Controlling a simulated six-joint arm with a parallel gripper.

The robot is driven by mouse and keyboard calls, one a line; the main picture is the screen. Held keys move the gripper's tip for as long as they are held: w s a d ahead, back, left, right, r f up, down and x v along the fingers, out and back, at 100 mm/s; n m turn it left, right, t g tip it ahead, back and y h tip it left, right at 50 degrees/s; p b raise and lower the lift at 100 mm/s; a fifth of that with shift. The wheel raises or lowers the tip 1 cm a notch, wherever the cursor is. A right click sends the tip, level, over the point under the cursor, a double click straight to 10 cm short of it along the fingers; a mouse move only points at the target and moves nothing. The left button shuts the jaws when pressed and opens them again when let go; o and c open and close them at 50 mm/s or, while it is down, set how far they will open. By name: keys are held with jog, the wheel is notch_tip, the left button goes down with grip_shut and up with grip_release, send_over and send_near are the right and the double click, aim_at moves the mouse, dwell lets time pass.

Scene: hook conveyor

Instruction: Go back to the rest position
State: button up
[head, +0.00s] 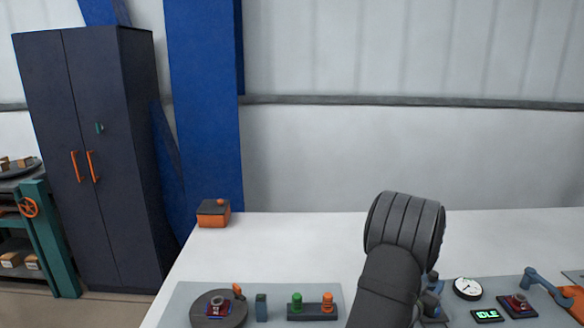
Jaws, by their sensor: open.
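My dark grey arm rises from the bottom of the head view, right of centre, with a thick ribbed joint at its top. My gripper does not show in this view, so its jaws cannot be seen. The arm stands over the white table (300,248) and hides part of the equipment behind it.
On the table's front are a round turntable (233,316), a block with green and orange buttons (312,312), a dial (467,288), an IDLE display (487,315) and a small blue arm-like fixture (540,283). An orange-and-dark box (213,214) stands back left. The table's back is mostly clear.

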jog(key=x, duration=0.4)
jog(key=shift+d, duration=0.1)
jog(key=shift+r, duration=0.25)
